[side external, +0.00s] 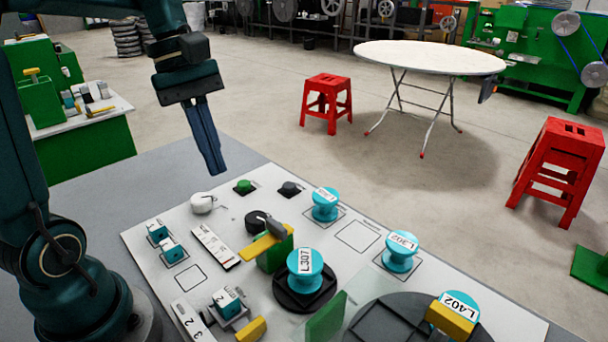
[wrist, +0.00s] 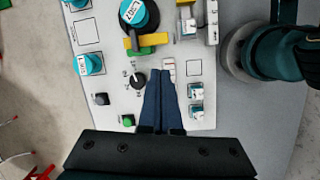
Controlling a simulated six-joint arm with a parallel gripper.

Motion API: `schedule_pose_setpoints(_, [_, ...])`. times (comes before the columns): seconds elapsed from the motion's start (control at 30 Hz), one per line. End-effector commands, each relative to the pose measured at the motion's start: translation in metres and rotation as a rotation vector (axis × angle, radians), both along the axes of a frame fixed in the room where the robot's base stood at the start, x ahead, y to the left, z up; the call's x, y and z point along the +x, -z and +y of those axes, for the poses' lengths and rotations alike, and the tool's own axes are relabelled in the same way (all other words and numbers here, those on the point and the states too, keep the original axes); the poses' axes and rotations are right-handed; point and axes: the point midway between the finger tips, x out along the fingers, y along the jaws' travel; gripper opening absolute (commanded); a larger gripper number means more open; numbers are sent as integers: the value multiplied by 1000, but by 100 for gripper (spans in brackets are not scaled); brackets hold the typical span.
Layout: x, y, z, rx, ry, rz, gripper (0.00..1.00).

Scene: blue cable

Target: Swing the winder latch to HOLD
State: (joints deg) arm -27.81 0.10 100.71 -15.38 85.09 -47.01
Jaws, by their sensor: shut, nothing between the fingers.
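A yellow bar with a dark grey handle sits on a green block (side external: 275,252) beside the spool marked L307 (side external: 306,285); it looks like the winder latch (side external: 258,248). In the wrist view the latch (wrist: 130,43) lies crosswise just below that spool (wrist: 139,14), its grey handle across it. No HOLD mark is readable. My gripper (side external: 215,168) is shut and empty, pointing down, high above the panel's far left part and apart from the latch. In the wrist view my gripper (wrist: 160,76) shows its blue fingers together, below and right of the latch.
The white panel (side external: 355,237) carries spools L302 (side external: 400,250) and L402 (side external: 460,308), a black dial (side external: 257,221), a white knob (side external: 203,203), a green button (side external: 244,186) and small teal-topped blocks (side external: 172,249). A clear sheet stands near the front. Air around my gripper is free.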

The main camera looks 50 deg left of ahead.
Motion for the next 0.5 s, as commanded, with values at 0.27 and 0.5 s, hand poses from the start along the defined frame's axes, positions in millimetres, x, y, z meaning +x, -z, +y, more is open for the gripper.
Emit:
schedule_pose_setpoints(0.27, [14, 20, 42, -89, -176, 95, 0])
schedule_pose_setpoints(0.5, [12, 25, 50, -103, -212, 114, 0])
